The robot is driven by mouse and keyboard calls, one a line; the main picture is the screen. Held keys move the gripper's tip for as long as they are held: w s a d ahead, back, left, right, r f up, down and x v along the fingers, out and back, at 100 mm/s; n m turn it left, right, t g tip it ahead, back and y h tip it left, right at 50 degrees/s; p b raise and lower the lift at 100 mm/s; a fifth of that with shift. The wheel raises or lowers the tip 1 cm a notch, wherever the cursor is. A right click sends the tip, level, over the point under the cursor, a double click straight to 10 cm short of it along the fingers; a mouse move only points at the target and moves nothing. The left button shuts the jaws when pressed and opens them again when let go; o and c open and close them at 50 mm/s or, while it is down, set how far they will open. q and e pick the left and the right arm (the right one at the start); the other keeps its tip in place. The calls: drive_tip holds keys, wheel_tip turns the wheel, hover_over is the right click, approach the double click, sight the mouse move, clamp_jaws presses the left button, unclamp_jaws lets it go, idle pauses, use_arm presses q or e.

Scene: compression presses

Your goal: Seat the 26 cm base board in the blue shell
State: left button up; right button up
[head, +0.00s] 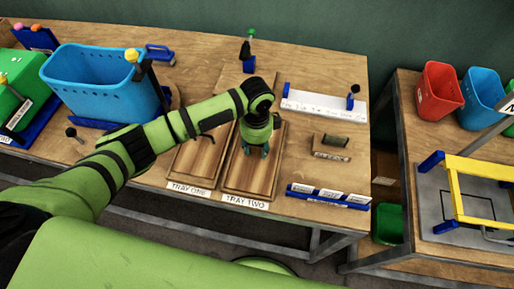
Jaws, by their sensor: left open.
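A blue basket-like shell (92,88) stands upright at the left of the wooden table, on a blue base. Tray two (232,186) is a shallow wooden tray with a board (258,178) lying in it. Tray one (178,178) lies just to its left and holds a similar board (193,160). I cannot tell from the picture which board is 26 cm. My left gripper (256,152) points down over tray two. It is open and appears empty, and I cannot tell if it touches the board. My right gripper is not in view.
A white ruler-like bar (322,106), a small block (332,147) and a blue card rack (328,196) lie right of the trays. A green box (12,100) stands far left. A side table holds red (440,92) and blue (484,95) bins and a yellow frame (482,164).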

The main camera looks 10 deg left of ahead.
use_arm(q)
clamp_jaws()
drive_tip(key=shift+r+b, duration=0.3)
drive_tip(key=shift+r, duration=0.15)
wheel_tip(320, 180, up, 2)
drive_tip(key=shift+r+b, duration=0.25)
drive_tip(key=shift+b, duration=0.25)
drive_tip(key=s+d+r+b, duration=0.2)
drive_tip(key=s+d+r, duration=0.5)
drive_tip(key=s+d, duration=0.1)
drive_tip(key=a+r+n+b, duration=0.2)
drive_tip(key=a+r+n, duration=0.2)
drive_tip(key=a+n, duration=1.2)
drive_tip(key=shift+a+n, duration=0.3)
drive_tip(key=shift+n, duration=0.7)
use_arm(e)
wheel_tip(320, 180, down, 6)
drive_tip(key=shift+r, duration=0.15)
